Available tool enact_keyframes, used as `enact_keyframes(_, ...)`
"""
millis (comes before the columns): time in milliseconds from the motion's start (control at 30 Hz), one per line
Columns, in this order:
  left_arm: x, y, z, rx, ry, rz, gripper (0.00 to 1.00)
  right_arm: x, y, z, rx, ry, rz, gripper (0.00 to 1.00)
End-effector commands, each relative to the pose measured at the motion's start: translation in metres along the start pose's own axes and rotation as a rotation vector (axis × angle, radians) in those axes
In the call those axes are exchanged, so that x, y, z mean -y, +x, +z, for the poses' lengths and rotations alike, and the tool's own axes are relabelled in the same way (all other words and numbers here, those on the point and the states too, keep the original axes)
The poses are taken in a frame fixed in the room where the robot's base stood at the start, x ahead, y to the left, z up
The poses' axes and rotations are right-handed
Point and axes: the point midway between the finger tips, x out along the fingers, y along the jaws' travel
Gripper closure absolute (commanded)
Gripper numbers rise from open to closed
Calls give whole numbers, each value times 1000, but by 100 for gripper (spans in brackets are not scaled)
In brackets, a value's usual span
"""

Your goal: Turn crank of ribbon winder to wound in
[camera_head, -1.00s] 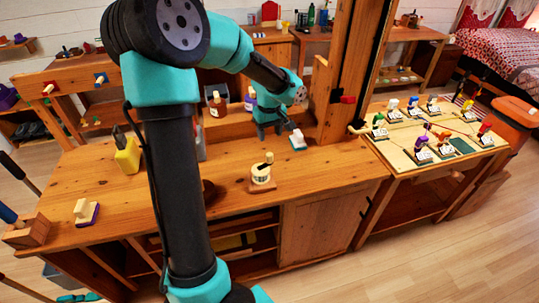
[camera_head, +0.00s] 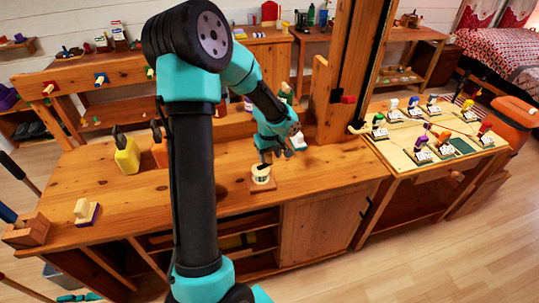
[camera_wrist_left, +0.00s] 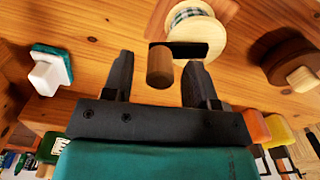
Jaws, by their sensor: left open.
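The ribbon winder (camera_head: 262,179) stands on the wooden workbench (camera_head: 335,170); it has a pale spool on a wooden base. In the left wrist view its spool (camera_wrist_left: 197,37) holds checked ribbon. A black crank arm (camera_wrist_left: 192,49) crosses the spool and ends in a round wooden handle (camera_wrist_left: 160,68). My left gripper (camera_head: 280,152) is open just above and behind the winder, partly covering it in the head view. In the wrist view the handle appears between the open fingers (camera_wrist_left: 158,62), with gaps on both sides. My right gripper is not in view.
A yellow bottle (camera_head: 127,157) and a pale-handled block (camera_head: 85,211) stand on the left of the bench. A white-and-green block (camera_wrist_left: 50,70) and a dark round item with a knob (camera_wrist_left: 295,62) flank the winder. A wooden post (camera_head: 348,70) rises behind.

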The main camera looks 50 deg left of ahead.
Motion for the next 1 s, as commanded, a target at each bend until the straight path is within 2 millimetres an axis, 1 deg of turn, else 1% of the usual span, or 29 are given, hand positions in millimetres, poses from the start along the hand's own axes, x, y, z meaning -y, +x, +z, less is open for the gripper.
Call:
enact_keyframes(33,0,0,0,0,0,0,50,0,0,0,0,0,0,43)
enact_keyframes(67,0,0,0,0,0,0,53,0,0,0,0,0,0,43)
enact_keyframes(500,0,0,0,0,0,0,95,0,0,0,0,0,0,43)
enact_keyframes(533,0,0,0,0,0,0,97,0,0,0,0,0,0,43)
enact_keyframes(767,0,-1,0,-1,14,0,97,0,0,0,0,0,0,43)
enact_keyframes(1000,-1,-1,3,-1,88,0,97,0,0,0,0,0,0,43)
